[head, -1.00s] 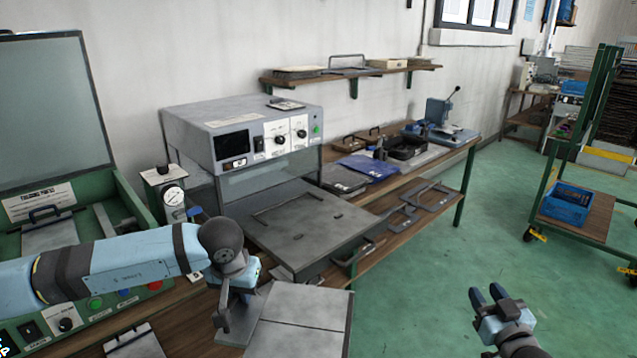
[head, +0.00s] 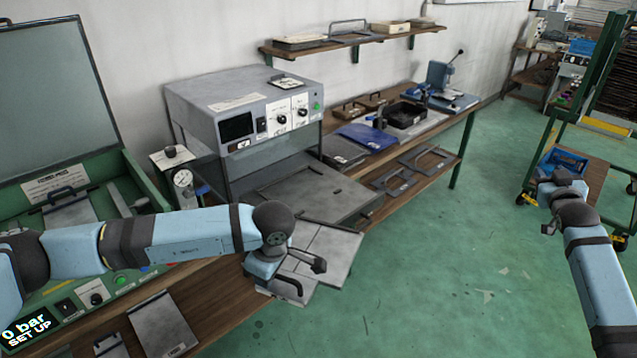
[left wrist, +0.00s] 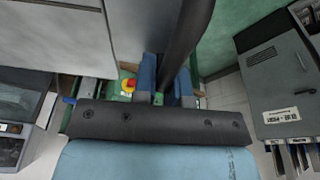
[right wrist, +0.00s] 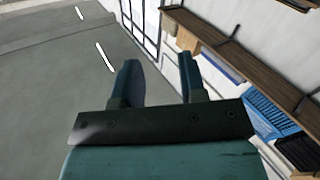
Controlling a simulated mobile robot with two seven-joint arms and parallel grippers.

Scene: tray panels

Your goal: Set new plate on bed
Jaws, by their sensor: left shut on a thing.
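A grey plate (head: 325,258) with a seam across it is held out over the bench's front edge by my left gripper (head: 272,272). In the left wrist view, the fingers (left wrist: 165,85) are shut on its dark bar handle (left wrist: 187,38), and the grey plate (left wrist: 50,38) fills the upper left. The fingertips are partly hidden. A green press (head: 135,185) with a raised lid stands at the left; a grey plate with a black handle (head: 70,212) lies in it. My right gripper (head: 553,205) is out to the right; its fingers (right wrist: 160,80) are apart and empty.
A grey oven-like box (head: 245,115) with a grey tray (head: 325,195) before it stands mid-bench. Another plate (head: 163,325) lies at the bench front. A green cart (head: 590,175) with a blue crate (head: 562,160) is at the right.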

